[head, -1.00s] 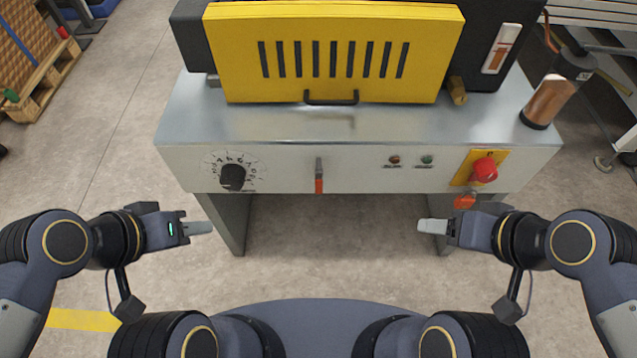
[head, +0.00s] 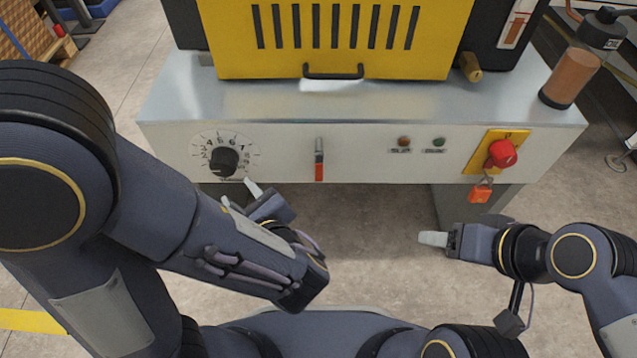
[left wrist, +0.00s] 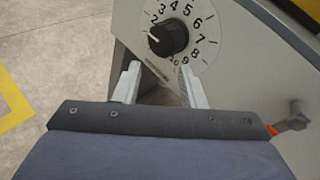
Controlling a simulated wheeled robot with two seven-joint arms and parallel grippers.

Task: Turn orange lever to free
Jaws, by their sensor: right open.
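The orange lever (head: 319,165) hangs straight down from the front panel, with a grey upper part and an orange handle. In the left wrist view, part of it shows at the right edge (left wrist: 289,122). My left gripper (head: 240,195) is below the black dial, to the left of the lever and apart from it. Its two fingers are spread and empty in the left wrist view (left wrist: 161,84), just below the dial. My right gripper (head: 432,239) is open and empty, low in front of the machine, to the right of the lever.
A black numbered dial (head: 224,161) is left of the lever. Two small indicators (head: 438,141) and a red knob on a yellow plate (head: 501,154) are to the right, with an orange padlock (head: 480,191) below. A bottle (head: 572,75) stands on the machine's right end.

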